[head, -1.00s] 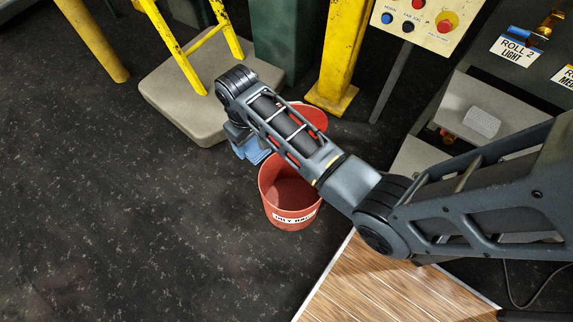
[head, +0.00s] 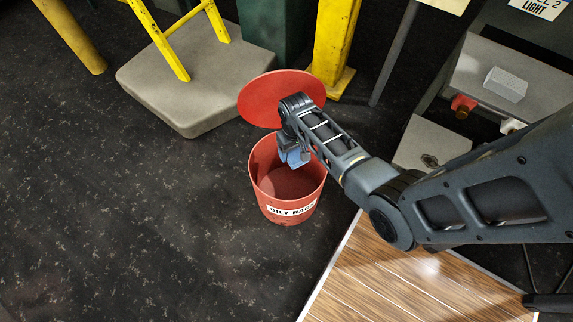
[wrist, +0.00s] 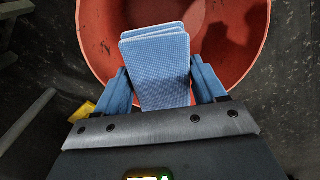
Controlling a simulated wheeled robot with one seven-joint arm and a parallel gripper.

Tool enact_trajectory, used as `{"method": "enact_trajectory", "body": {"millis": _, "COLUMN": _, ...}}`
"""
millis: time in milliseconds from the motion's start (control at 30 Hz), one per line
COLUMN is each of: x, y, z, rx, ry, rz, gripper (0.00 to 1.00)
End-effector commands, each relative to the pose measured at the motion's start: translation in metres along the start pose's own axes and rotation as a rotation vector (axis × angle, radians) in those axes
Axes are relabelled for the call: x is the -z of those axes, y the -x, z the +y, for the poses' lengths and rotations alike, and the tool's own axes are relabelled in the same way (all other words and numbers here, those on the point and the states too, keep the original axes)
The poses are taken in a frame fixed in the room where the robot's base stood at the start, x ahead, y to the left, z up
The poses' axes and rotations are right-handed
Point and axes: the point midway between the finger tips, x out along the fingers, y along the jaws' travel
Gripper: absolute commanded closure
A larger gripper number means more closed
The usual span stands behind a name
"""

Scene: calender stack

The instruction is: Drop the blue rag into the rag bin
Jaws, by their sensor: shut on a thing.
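The rag bin (head: 287,207) is a round red bucket labelled "OILY RAGS", standing on the dark floor in the head view. Its red lid (head: 262,98) stands open at the back. My gripper (head: 293,160) is over the bin's opening and shut on the blue rag (head: 296,156). In the wrist view the folded blue rag (wrist: 156,70) sits between the two blue fingers of my gripper (wrist: 162,88), with the red inside of the bin (wrist: 105,40) behind it. Part of the bin's back rim is hidden by my arm in the head view.
A grey block (head: 185,85) with a yellow ladder frame stands behind left. A yellow post (head: 333,45) is behind the bin. A wooden platform (head: 375,275) lies front right, and a machine with grey shelves (head: 435,145) is at right. The floor at left is clear.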

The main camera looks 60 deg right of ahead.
Motion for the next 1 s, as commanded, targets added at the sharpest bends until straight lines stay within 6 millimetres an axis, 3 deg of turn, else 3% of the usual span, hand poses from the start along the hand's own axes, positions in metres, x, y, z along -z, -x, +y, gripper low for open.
{"method": "enact_trajectory", "body": {"millis": 400, "x": 0.000, "y": -0.048, "z": 0.000, "rx": 0.000, "ry": 0.000, "rz": 0.000, "gripper": 0.59}}
{"method": "enact_trajectory", "body": {"millis": 800, "x": 0.000, "y": -0.051, "z": 0.000, "rx": 0.000, "ry": 0.001, "rz": 0.000, "gripper": 0.59}}
{"method": "enact_trajectory", "body": {"millis": 833, "x": 0.000, "y": -0.051, "z": 0.000, "rx": 0.000, "ry": 0.001, "rz": 0.000, "gripper": 0.27}}
{"method": "enact_trajectory", "body": {"millis": 1000, "x": 0.000, "y": -0.051, "z": 0.000, "rx": 0.000, "ry": 0.001, "rz": 0.000, "gripper": 0.11}}
